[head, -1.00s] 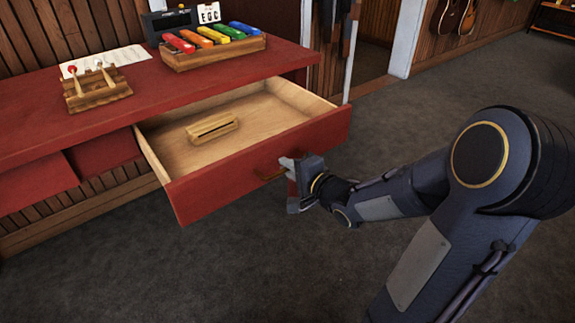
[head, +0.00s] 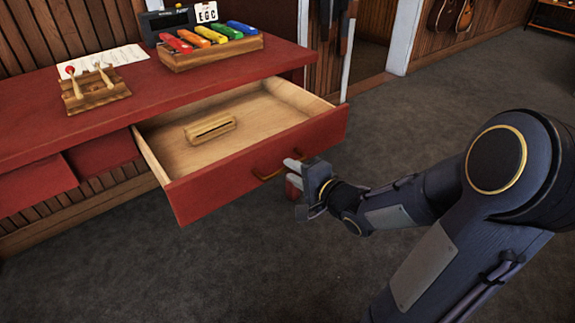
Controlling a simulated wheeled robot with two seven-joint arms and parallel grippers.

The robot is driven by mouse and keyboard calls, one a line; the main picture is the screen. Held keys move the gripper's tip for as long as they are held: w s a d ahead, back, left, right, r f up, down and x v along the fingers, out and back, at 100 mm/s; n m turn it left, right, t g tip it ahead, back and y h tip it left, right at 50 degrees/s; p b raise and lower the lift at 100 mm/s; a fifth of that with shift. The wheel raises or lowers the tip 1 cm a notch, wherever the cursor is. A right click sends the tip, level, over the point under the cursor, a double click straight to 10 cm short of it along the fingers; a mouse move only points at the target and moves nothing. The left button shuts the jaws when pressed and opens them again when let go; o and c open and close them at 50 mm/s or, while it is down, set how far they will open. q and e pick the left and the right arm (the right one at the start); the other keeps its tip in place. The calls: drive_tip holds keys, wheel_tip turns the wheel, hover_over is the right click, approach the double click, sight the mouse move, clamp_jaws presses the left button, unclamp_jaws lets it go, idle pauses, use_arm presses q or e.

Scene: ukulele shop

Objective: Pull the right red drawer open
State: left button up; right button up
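The right red drawer (head: 225,185) is pulled well out from under the red counter (head: 45,118). A light wooden block with a slot (head: 210,129) lies inside on its pale floor. My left gripper is not in view.
A wooden tray with coloured bars (head: 210,54) and a wooden stand with two mallets (head: 93,88) are on the counter. The dark floor before the drawer is clear.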

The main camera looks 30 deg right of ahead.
drive_tip(key=p+v, duration=0.1)
drive_tip(key=v, duration=0.3)
drive_tip(key=shift+s+r, duration=0.1)
drive_tip(key=shift+s, duration=0.25)
drive_tip(key=s+a+r+n+g+y+p, duration=0.1)
drive_tip(key=s+a+n+g+y+p, duration=0.15)
drive_tip(key=s+a+n+g, duration=0.95)
drive_tip(key=s+a+r+n+t+p, duration=0.1)
drive_tip(key=s+r+n+t+p, duration=0.1)
drive_tip(key=r+p, duration=2.5)
drive_tip(key=shift+s+r+n+p, duration=0.35)
drive_tip(key=shift+s+r+n, duration=0.3)
drive_tip(key=shift+r, duration=0.25)
